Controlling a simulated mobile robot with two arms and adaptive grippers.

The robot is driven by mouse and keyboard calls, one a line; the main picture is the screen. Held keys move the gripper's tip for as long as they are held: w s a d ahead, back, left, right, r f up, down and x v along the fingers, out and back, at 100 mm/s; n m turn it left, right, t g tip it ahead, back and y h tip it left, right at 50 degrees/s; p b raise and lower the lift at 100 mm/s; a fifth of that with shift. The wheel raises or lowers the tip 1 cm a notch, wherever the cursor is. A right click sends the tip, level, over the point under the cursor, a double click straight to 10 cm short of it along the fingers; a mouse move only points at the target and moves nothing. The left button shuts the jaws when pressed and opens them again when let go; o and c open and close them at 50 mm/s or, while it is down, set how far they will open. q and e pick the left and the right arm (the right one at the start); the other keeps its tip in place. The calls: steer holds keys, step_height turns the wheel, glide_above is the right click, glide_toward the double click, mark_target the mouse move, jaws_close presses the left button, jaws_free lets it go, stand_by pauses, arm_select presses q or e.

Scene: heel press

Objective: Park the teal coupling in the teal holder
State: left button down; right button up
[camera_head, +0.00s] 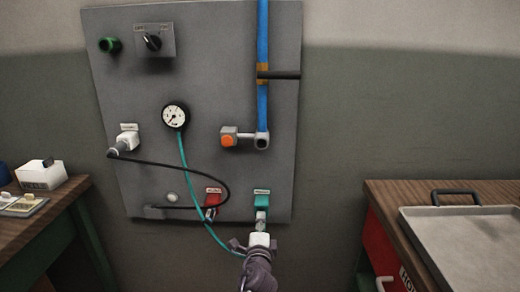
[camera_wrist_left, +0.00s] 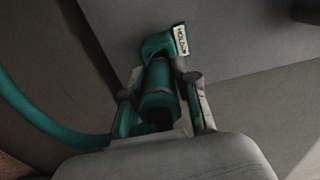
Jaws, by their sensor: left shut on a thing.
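The teal holder (camera_head: 262,201) is low on the right of the grey wall panel, with a white label above it. It also shows in the left wrist view (camera_wrist_left: 158,42). My left gripper (camera_head: 261,220) is right below the holder, its fingers pointing up. In the wrist view the gripper (camera_wrist_left: 162,84) is shut on the teal coupling (camera_wrist_left: 157,92), whose upper end is at or just under the holder; I cannot tell whether it is seated. A teal hose (camera_head: 193,182) runs from the gauge to the gripper. My right gripper is not in view.
The panel (camera_head: 220,60) carries a gauge (camera_head: 175,117), a red holder (camera_head: 212,199), a black cable (camera_head: 190,167) and a blue pipe (camera_head: 263,40) with an orange-ended valve (camera_head: 228,138). A workbench (camera_head: 60,195) stands left; a tray (camera_head: 465,235) lies on a cabinet right.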

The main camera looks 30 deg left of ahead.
arm_select(q)
steer(key=shift+x, duration=1.3)
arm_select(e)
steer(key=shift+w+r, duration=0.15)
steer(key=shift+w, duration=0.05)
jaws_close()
arm_select(q)
steer(key=c, duration=0.8)
jaws_free()
